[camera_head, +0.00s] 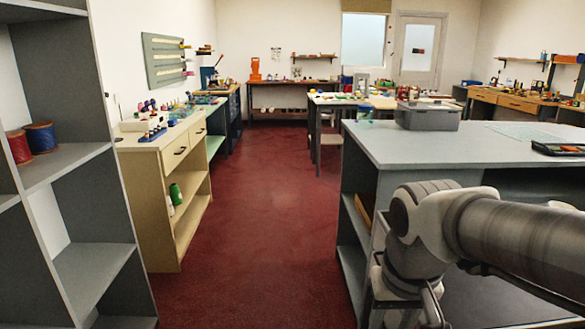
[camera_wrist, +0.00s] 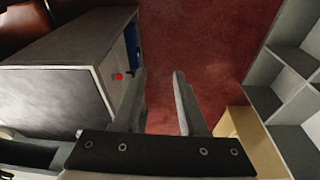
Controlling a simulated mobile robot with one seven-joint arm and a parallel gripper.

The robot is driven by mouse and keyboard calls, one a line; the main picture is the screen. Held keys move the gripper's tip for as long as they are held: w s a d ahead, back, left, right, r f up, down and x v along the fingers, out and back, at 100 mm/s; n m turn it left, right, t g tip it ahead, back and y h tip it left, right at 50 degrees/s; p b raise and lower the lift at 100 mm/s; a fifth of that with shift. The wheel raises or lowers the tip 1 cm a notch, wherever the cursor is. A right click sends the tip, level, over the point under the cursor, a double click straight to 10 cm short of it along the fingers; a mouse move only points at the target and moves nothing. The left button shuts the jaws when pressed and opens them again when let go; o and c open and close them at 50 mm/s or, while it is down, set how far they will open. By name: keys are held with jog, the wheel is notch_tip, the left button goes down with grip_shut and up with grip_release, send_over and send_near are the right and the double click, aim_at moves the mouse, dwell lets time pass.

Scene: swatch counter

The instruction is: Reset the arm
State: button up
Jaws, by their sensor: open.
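My arm (camera_head: 450,225) reaches in from the right edge of the head view, bent at a pale joint, with its lower part dropping out of the bottom of the picture. My gripper (camera_wrist: 162,92) shows in the wrist view as two grey fingers standing apart above a dark bar. It is open, with only red floor between the fingers. It touches nothing that I can see.
A grey counter (camera_head: 500,147) stands close at right, bearing a grey box (camera_head: 428,117). A grey shelf unit (camera_head: 95,265) with two spools stands at left, beside a cream cabinet (camera_head: 150,200). The red floor (camera_head: 260,220) between is clear.

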jog(key=s+r+t, duration=0.3)
jog(key=s, duration=0.2)
notch_tip(320, 180, up, 20)
jog(key=p, duration=2)
jog(key=shift+s+a+f+n, duration=0.15)
jog(key=shift+s+n, duration=0.1)
jog(key=shift+n, duration=0.05)
jog(key=shift+f, duration=0.1)
